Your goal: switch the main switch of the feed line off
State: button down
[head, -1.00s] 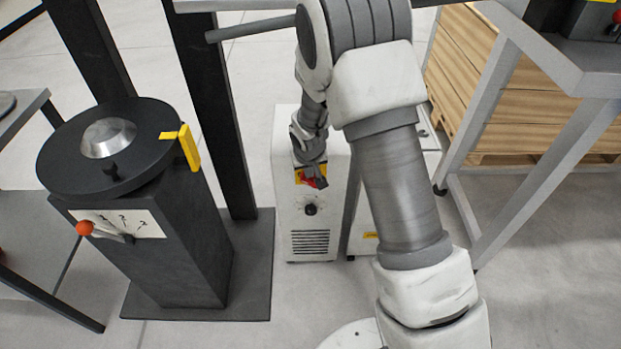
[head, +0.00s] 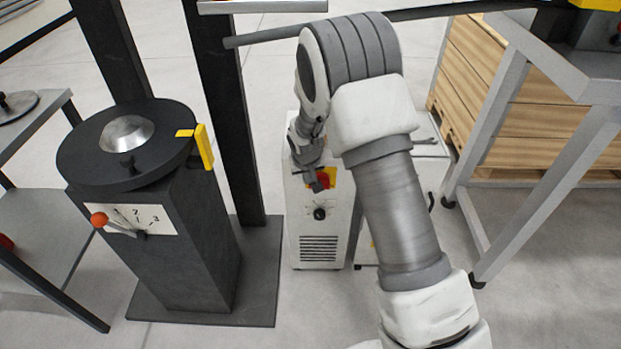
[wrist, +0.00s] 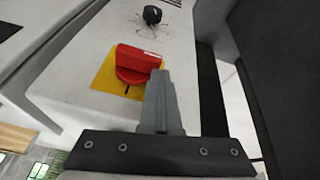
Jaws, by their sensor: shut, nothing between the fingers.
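The main switch is a red rotary handle on a yellow plate, on the front of a white cabinet (head: 320,256). In the wrist view the red handle (wrist: 135,64) stands out from the yellow plate (wrist: 104,78), with a dark mark on the plate below it. In the head view a bit of the switch (head: 329,176) shows beside my gripper (head: 318,182). In the wrist view my gripper (wrist: 160,75) is shut and empty. Its fingertips are close beside the red handle; I cannot tell whether they touch it.
A black knob (head: 319,213) sits below the switch on the cabinet. A dark pedestal (head: 165,245) with a round top and an orange-tipped lever stands to the left. A dark post (head: 222,110) rises between them. A grey frame table (head: 490,150) stands at the right.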

jog(key=shift+s+a+f, duration=0.25)
jog(key=shift+a+f, duration=0.05)
jog(key=shift+f, duration=0.2)
dwell(0.3)
jog(key=s+a+r+p, duration=0.3)
jog(key=a+r+p, duration=0.1)
jog(key=a+r, duration=0.4)
jog(key=shift+r+p, duration=0.4)
jog(key=shift+r, duration=0.35)
